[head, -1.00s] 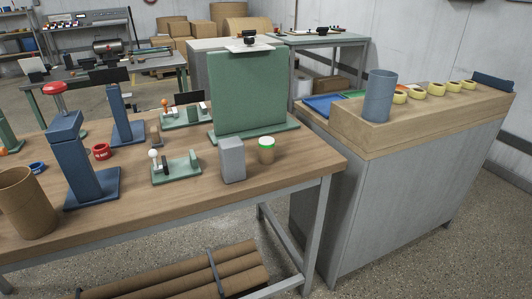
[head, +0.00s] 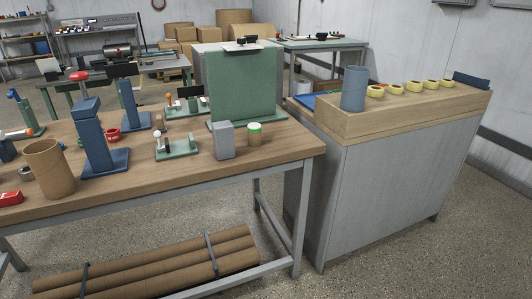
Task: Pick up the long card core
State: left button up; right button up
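Several long brown card cores (head: 155,268) lie in a bundle low down, below the front edge of the workbench. Two dark straps cross the bundle, and its lower left part is cut off by the picture edge. A short, wide cardboard tube (head: 49,170) stands upright on the left of the bench top. Neither of my grippers shows in the head view.
The wooden workbench (head: 230,168) stands above the cores, with its grey front leg (head: 297,220) to their right. Blue stands, green fixtures and a grey block (head: 224,141) are on it. A grey cabinet (head: 385,195) stands to the right. The speckled floor (head: 400,265) in front is clear.

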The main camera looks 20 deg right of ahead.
aim_at(254, 139)
jog(key=z, duration=0.1)
jog(key=k, duration=0.5)
jog(key=u, duration=1.05)
jog(key=i, duration=0.85)
jog(key=z, duration=0.75)
jog(key=i, duration=0.7)
jog(key=z, duration=0.8)
